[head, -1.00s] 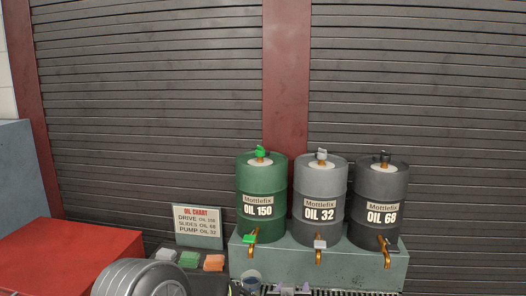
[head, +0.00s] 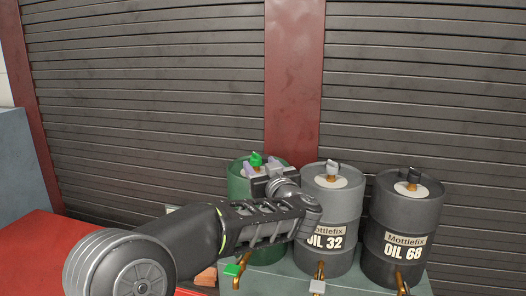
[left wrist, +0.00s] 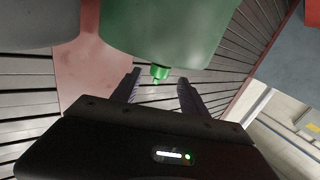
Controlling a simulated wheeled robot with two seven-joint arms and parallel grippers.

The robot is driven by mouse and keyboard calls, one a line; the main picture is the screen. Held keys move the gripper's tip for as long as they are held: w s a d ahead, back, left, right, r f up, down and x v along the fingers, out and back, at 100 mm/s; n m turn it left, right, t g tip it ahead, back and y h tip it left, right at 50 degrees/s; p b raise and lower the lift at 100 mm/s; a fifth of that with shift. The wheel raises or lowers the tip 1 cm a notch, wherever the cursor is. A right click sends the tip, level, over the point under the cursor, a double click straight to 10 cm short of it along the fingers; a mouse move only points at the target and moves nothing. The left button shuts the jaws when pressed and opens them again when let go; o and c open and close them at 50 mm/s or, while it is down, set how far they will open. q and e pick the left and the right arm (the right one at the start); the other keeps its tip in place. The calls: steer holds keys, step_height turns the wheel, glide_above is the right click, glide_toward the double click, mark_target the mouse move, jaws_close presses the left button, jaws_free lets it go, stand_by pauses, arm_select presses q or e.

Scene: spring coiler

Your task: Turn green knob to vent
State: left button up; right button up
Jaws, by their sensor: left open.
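The green knob (head: 256,159) stands on top of the green drum (head: 240,184). My left gripper (head: 262,169) is at the top of this drum, with its fingers open and the knob showing between them. In the left wrist view the green knob (left wrist: 160,73) also appears between the two spread fingertips, beside the green drum (left wrist: 170,35). Whether a finger touches the knob I cannot tell. My left arm hides much of the drum's front and its label. My right gripper is not in view.
A grey OIL 32 drum (head: 325,205) and a dark OIL 68 drum (head: 400,220) stand to the right, each with a knob on top. A green-handled tap (head: 233,269) sticks out below. A shutter wall (head: 150,100) is close behind.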

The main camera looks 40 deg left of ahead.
mark_target(253, 156)
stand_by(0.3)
arm_select(q)
steer(key=p+x, duration=0.2)
steer(key=x, duration=0.5)
steer(key=shift+w+a, duration=0.3)
steer(key=shift+c, duration=0.4)
steer(key=shift+f, duration=0.1)
jaws_close()
